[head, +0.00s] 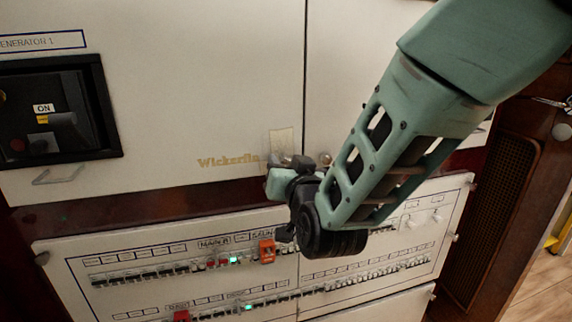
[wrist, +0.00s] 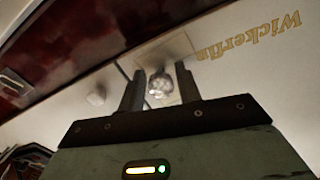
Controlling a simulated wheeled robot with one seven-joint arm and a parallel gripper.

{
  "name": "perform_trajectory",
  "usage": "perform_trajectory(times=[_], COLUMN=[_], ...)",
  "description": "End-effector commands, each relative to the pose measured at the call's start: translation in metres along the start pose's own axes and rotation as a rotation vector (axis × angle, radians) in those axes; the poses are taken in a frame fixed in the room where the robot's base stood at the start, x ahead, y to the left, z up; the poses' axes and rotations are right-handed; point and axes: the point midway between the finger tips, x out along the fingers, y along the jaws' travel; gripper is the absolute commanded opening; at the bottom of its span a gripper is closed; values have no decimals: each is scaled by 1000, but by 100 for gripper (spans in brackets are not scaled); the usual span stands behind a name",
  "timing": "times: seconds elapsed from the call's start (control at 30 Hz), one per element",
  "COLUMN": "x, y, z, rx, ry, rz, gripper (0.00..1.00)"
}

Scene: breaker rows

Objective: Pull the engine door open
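Two large white doors meet at a vertical seam above the breaker panels. The left door (head: 200,85) carries gold "Wickerfin" lettering (head: 228,161) and, near the seam, a pale plate (head: 283,140) with a round metal knob, which shows in the wrist view (wrist: 160,86). My gripper (head: 279,172) is at this knob and hides most of it in the head view. In the wrist view my gripper (wrist: 160,80) has its two fingers apart, with the knob in the gap between them. I cannot tell whether they touch it. The right door (head: 345,75) has its own knob (head: 324,158). Both doors look closed.
Breaker panels with rows of switches (head: 150,275) lie below a dark red wooden rail (head: 150,207). A black recessed switch box (head: 55,112) marked "ON" is at left, with a wire handle (head: 56,174) beneath. A dark wooden speaker-like panel (head: 490,215) stands at right.

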Motion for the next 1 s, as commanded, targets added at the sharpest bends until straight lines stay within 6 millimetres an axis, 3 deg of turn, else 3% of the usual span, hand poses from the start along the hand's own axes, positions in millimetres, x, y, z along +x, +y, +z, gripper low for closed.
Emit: perform_trajectory(times=[0.03, 0.1, 1.0], x=[0, 0, 0], y=[0, 0, 0], z=[0, 0, 0], rx=[0, 0, 0], ry=[0, 0, 0], rz=[0, 0, 0], gripper=[19, 0, 0])
